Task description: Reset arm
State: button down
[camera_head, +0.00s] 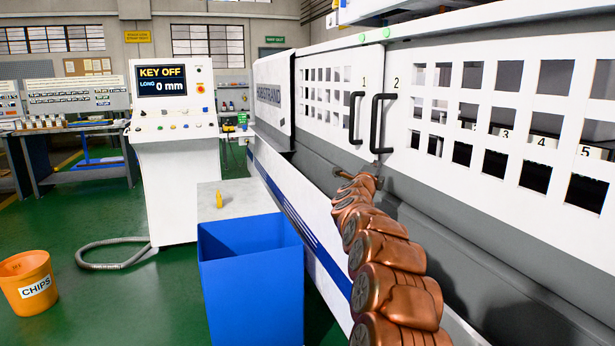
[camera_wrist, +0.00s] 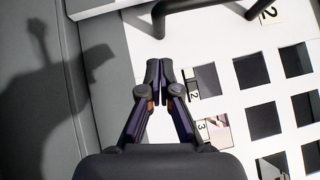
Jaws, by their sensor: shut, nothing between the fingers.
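My copper-coloured arm (camera_head: 385,265) stretches forward along the front of the white machine (camera_head: 290,200). In the wrist view my gripper (camera_wrist: 158,66) is shut and empty, its two dark fingertips together. It is in front of the machine's white door panel (camera_wrist: 205,65), just short of a black door handle (camera_wrist: 205,25). In the head view the gripper is small and partly hidden by the arm, below the handles of door 1 (camera_head: 354,118) and door 2 (camera_head: 380,123). Both doors look closed, with their handles side by side.
A control console (camera_head: 175,150) reads "KEY OFF" and "LONG 0 mm". A blue bin (camera_head: 250,290) stands left of the arm, close to the machine. A small yellow object (camera_head: 219,199) rests on a grey surface behind it. An orange chips bucket (camera_head: 27,283) stands on open green floor at left.

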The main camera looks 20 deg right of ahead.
jog(key=s+a+n+t+y, duration=0.2)
jog(key=a+n+y, duration=0.95)
jog(key=a, duration=1.05)
jog(key=s+a+f+n+g+y, duration=0.3)
jog(key=s+a+f+n, duration=0.1)
jog(key=s+a, duration=0.35)
jog(key=s+a+f+n+g+y, duration=0.2)
jog(key=s+a+f+n+g, duration=0.15)
jog(key=s+a, duration=0.4)
jog(key=s+a+f+n+g, duration=0.1)
jog(key=s+f+n+g, duration=0.3)
jog(key=s, duration=0.7)
jog(key=s+a+f+n+g, duration=0.15)
jog(key=s+f, duration=0.45)
jog(key=s, duration=0.6)
jog(key=s+d+f+n+g+h, duration=0.1)
jog(key=s+d+f+g, duration=0.15)
jog(key=s, duration=0.65)
jog(key=s+d+f+n+g+h, duration=0.1)
jog(key=s+d+f+g, duration=0.15)
jog(key=s, duration=0.65)
jog(key=s+d+f+n+g+h, duration=0.1)
jog(key=s+d+n+g, duration=0.15)
jog(key=s, duration=0.65)
notch_tip(320, 180, up, 13)
jog(key=m+t+p, duration=0.1)
jog(key=p, duration=1.1)
jog(key=shift+w+d+p, duration=0.25)
jog(key=shift+w+p, duration=0.15)
jog(key=shift+w, duration=0.05)
